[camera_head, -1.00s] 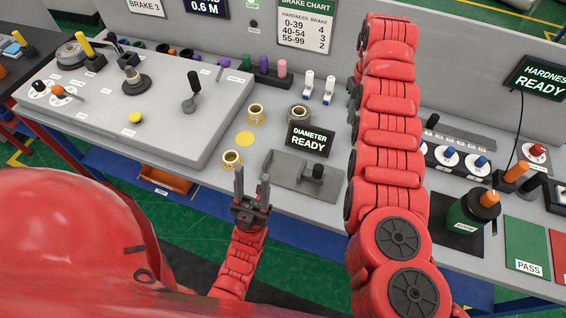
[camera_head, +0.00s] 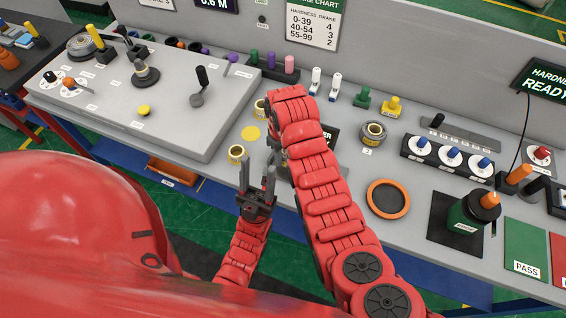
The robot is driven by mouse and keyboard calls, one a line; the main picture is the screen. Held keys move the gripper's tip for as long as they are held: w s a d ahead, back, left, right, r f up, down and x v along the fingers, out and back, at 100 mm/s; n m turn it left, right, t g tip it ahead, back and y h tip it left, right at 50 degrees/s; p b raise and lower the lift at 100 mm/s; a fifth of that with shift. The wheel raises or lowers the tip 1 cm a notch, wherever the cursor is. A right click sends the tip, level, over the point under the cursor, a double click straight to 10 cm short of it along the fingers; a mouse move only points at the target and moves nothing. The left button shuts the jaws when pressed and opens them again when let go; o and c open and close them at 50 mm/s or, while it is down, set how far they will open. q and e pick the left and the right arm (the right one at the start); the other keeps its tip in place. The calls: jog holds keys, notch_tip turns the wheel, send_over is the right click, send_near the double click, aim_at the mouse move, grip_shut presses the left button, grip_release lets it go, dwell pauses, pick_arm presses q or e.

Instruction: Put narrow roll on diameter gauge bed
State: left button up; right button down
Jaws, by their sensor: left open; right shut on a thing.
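My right arm reaches across the bench and bends down at the left end of the diameter gauge bed (camera_head: 284,171). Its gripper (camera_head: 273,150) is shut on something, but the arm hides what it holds. The arm also covers most of the bed and part of the DIAMETER sign (camera_head: 331,134). One cream-and-gold roll (camera_head: 236,153) stands left of the bed. I cannot tell which is the narrow roll. My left gripper (camera_head: 257,178) is open and empty, fingers up, before the bench's front edge.
An orange-rimmed round dish (camera_head: 388,198) lies right of my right arm. A yellow disc (camera_head: 251,133) marks the bench between the rolls. A sloped control panel (camera_head: 130,110) fills the left.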

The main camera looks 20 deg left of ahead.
jog(key=shift+s+f, duration=0.1)
jog(key=shift+f, duration=0.2)
jog(key=shift+d+f+p, duration=0.1)
jog(key=shift+f+p, duration=0.5)
jog(key=shift+f, duration=0.95)
jog(key=c, duration=0.8)
grip_release()
jog(key=shift+o, duration=0.2)
